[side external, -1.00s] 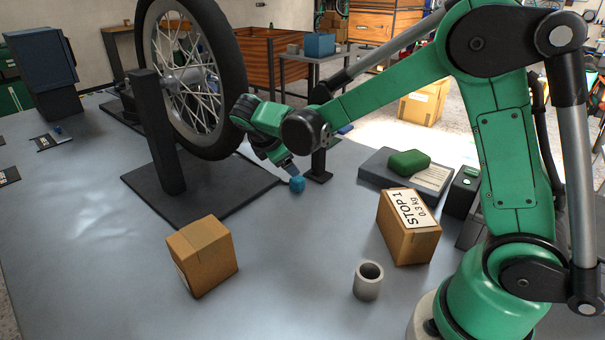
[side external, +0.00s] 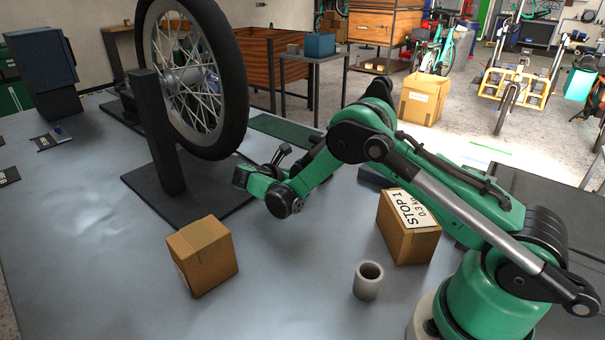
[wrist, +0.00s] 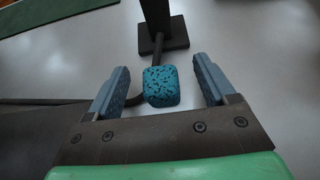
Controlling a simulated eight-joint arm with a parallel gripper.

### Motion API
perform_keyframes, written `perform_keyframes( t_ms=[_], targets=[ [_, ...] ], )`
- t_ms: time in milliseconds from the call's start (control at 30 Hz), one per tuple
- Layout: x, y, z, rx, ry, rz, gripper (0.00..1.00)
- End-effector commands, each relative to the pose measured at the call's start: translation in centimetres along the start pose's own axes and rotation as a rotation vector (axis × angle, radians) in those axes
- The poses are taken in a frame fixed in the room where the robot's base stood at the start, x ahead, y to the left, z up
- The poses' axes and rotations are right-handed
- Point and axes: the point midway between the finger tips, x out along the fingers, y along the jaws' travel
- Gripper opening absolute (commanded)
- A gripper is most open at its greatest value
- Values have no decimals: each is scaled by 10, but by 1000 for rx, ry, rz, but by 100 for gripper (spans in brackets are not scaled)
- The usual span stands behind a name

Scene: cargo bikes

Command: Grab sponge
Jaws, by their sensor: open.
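A blue, dark-speckled, porous block that looks like the sponge (wrist: 161,87) shows in the wrist view, between and slightly beyond the two fingers of my gripper (wrist: 161,66). The gripper is open, with a visible gap on each side of the block. I cannot tell how far the fingertips are above the table. In the side view my arm hides the block, and the fingers are hard to make out.
A black post on a square foot (wrist: 164,46) stands just behind the block, with a dark curved rod beside it. In the side view are a bike wheel (side external: 238,95) on a stand, two cardboard boxes (side external: 203,262) (side external: 408,238) and a grey cup (side external: 368,284).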

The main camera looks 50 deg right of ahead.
Motion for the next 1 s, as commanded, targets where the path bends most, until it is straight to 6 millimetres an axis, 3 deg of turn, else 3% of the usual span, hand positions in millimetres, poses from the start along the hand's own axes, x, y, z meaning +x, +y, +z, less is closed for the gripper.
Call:
perform_keyframes(
  t_ms=[267, 500, 533, 1000],
  targets=[
    [3, 0, 0, 0, 1, 1, 74],
    [2, 0, 0, 1, 1, 1, 6],
    [2, 0, 0, 1, 1, 1, 0],
    [-2, 0, 9, 0, 1, 1, 0]
  ],
)
